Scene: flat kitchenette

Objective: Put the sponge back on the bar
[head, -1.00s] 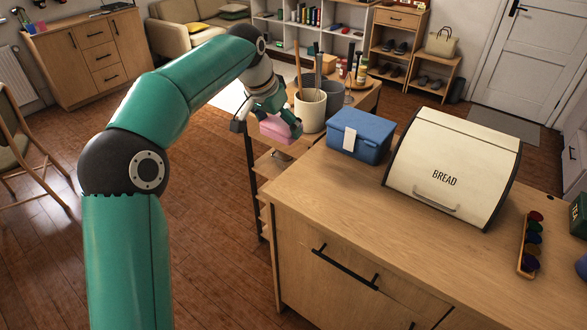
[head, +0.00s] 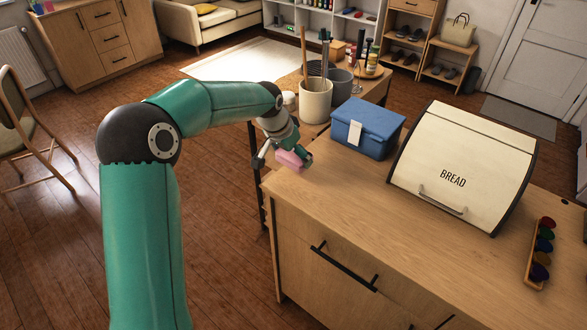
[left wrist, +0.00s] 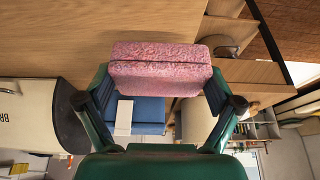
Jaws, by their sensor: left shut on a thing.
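The pink sponge (head: 290,161) is a soft rectangular block at the far left corner of the wooden counter. My left gripper (head: 284,161) is shut on it. In the left wrist view the sponge (left wrist: 160,68) sits between the two green fingers of the left gripper (left wrist: 158,85), its speckled broad face showing. Whether it touches the counter is hard to tell. A black bar-shaped handle (head: 343,268) is on the counter's front; I cannot tell whether it is the task's bar. My right gripper is out of view.
A blue box (head: 366,128) and a cream bread bin (head: 466,165) stand on the counter (head: 340,190). Behind the gripper, a cream utensil pot (head: 315,101) stands on a lower side table. The front left counter surface is clear.

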